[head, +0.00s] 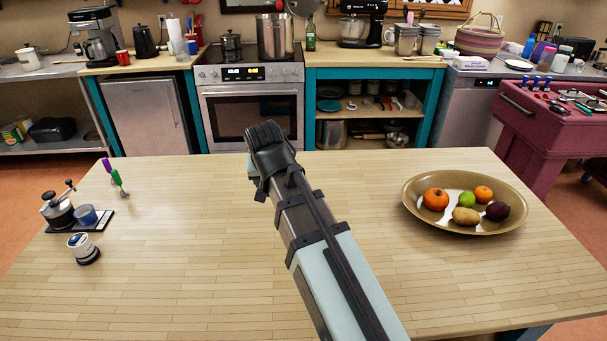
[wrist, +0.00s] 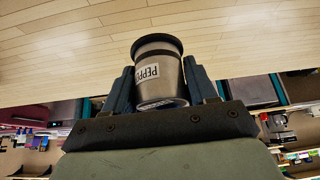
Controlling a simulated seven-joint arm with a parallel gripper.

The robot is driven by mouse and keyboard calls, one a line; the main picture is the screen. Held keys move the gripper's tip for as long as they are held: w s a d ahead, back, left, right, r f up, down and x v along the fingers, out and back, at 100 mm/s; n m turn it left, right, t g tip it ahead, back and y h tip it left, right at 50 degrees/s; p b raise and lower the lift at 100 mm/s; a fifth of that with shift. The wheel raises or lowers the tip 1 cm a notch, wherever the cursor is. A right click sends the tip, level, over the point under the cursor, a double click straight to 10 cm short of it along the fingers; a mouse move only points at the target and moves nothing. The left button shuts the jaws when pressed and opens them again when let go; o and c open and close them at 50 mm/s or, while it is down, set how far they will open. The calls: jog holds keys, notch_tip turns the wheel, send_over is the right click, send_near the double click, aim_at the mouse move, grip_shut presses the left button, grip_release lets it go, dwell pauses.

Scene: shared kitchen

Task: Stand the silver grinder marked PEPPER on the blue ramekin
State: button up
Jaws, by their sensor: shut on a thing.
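My gripper (wrist: 160,78) is shut on the silver grinder (wrist: 170,88) in the wrist view, with one finger on each side. Its white label, partly cut off, reads "PEPPE", and it has a dark band at one end. In the head view my gripper (head: 272,150) is above the middle of the wooden table, and I cannot make out the grinder there. The blue ramekin (head: 86,215) is on a black tray (head: 103,224) at the table's left, well apart from my gripper.
A crank-handled grinder (head: 57,211) stands beside the ramekin on the tray. Purple and green-handled tools (head: 115,176) lie behind. A bowl of produce (head: 420,212) is at the right. The table between is clear.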

jog(key=s+a+n+g+y, duration=0.1)
jog(key=s+a+n+y, duration=0.15)
jog(key=a, duration=1.85)
jog(key=s+a+n+y, duration=0.1)
jog(key=s+a+n, duration=0.25)
jog(key=a, duration=1.65)
notch_tip(320, 180, up, 3)
jog(key=n+g+y, duration=0.1)
jog(key=n+g, duration=0.1)
jog(key=n, duration=0.2)
send_over(80, 209)
jog(key=s+d, duration=0.1)
jog(key=d, duration=0.1)
jog(key=shift+s+f+n, duration=0.15)
jog(key=shift+s+n, duration=0.05)
jog(key=shift+n, duration=0.2)
jog(key=shift+f, duration=0.1)
jog(key=shift+f, duration=2.8)
jog(key=shift+f, duration=0.4)
jog(key=o, duration=1)
jog(key=shift+d, duration=0.1)
jog(key=v, duration=1.1)
